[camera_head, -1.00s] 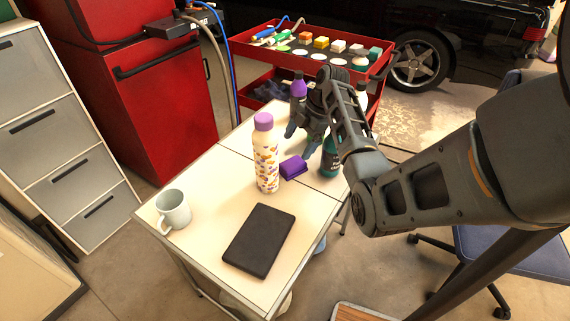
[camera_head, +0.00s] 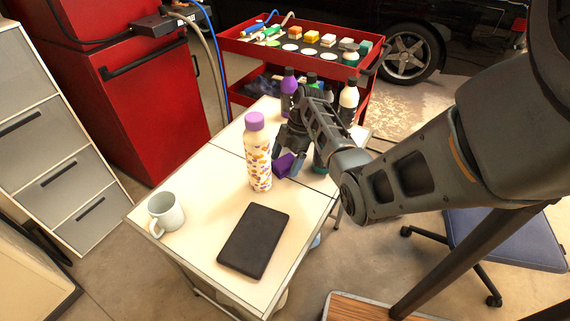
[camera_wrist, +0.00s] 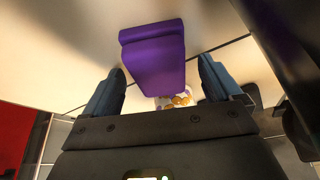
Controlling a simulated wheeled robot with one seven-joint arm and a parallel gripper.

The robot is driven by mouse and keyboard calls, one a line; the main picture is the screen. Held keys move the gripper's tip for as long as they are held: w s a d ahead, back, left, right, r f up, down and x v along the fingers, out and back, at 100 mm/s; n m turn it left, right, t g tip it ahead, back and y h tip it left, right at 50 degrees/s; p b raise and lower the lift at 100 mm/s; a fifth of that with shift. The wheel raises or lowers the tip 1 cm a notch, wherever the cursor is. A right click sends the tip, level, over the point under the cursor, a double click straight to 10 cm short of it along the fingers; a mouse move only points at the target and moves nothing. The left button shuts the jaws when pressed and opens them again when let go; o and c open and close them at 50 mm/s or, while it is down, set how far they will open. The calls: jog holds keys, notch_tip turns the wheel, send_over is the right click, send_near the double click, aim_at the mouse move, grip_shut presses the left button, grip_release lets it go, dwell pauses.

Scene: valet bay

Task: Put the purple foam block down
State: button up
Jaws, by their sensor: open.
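The purple foam block (camera_head: 283,166) lies on the white table (camera_head: 200,180), just right of the flower-patterned bottle with a purple cap (camera_head: 259,160). My gripper (camera_head: 288,161) is open at the block and partly covers it in the head view. In the wrist view the block (camera_wrist: 154,57) shows between the two spread fingers (camera_wrist: 160,72), with a gap to each side. It appears to rest on the table top. A bit of the patterned bottle (camera_wrist: 178,100) shows past the block's edge.
A black tablet-like slab (camera_head: 254,240) and a white mug (camera_head: 165,213) are on the near table. A dark teal bottle is mostly hidden behind my gripper. A red cart (camera_head: 262,48) is at the back.

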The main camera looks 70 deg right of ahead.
jog(key=shift+w+a+f, duration=0.1)
jog(key=shift+f, duration=0.2)
jog(key=shift+c, duration=0.3)
jog(key=shift+r, duration=0.1)
jog(key=c, duration=1.2)
